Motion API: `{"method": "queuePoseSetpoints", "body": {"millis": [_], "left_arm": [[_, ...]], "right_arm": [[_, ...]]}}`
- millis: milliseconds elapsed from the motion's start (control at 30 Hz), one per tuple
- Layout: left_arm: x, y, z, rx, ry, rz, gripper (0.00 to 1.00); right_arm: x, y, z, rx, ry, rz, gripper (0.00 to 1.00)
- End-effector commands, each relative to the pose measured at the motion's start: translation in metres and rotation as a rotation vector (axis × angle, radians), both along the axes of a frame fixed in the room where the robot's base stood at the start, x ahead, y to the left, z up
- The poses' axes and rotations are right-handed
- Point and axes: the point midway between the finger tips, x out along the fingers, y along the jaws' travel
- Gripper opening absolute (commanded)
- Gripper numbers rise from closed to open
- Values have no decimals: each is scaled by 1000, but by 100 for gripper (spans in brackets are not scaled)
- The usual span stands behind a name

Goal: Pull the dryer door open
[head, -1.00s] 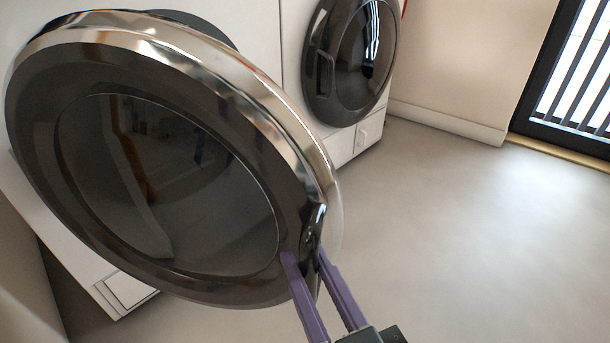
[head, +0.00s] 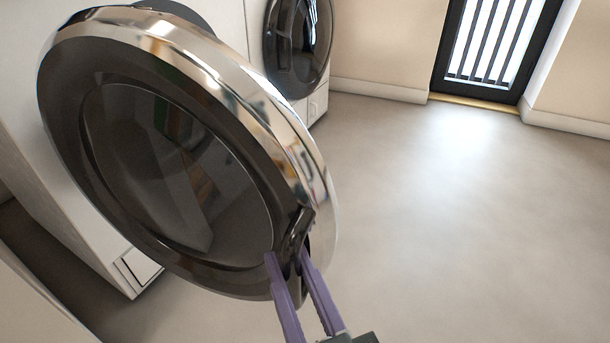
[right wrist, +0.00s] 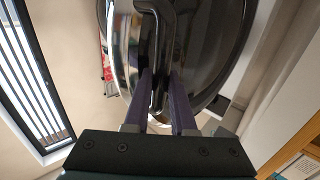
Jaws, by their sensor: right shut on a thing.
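The dryer door (head: 170,170) is a large round door with dark glass and a shiny chrome rim. It stands swung out from the white dryer body (head: 75,215) at the left of the head view. My right gripper (head: 286,258) is shut on the door's dark handle at the lower right of the rim. In the right wrist view the purple fingers (right wrist: 160,85) sit on either side of the dark handle bar (right wrist: 163,45), with the door behind it. My left gripper is not in view.
A second white machine with a closed dark round door (head: 298,45) stands behind. Open grey floor (head: 440,220) lies to the right. A barred window or door (head: 490,50) is at the back. A pale panel edge (head: 30,305) is at the lower left.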

Motion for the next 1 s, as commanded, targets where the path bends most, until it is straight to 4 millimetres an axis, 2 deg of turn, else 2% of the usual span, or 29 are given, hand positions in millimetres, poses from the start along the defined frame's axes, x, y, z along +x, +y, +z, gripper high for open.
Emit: {"method": "queuePoseSetpoints", "body": {"millis": [367,400,467,767,867,1000], "left_arm": [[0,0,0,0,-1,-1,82],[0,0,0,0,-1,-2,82],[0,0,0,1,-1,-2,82],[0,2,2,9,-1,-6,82],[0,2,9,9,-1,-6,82],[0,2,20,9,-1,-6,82]], "right_arm": [[-2,1,-3,-5,9,7,0],[-2,1,-3,-5,9,7,28],[-1,1,-3,-4,8,6,33],[-4,0,-1,-2,6,4,33],[-16,-5,1,-4,7,4,33],[-43,-14,1,-4,9,5,33]]}}
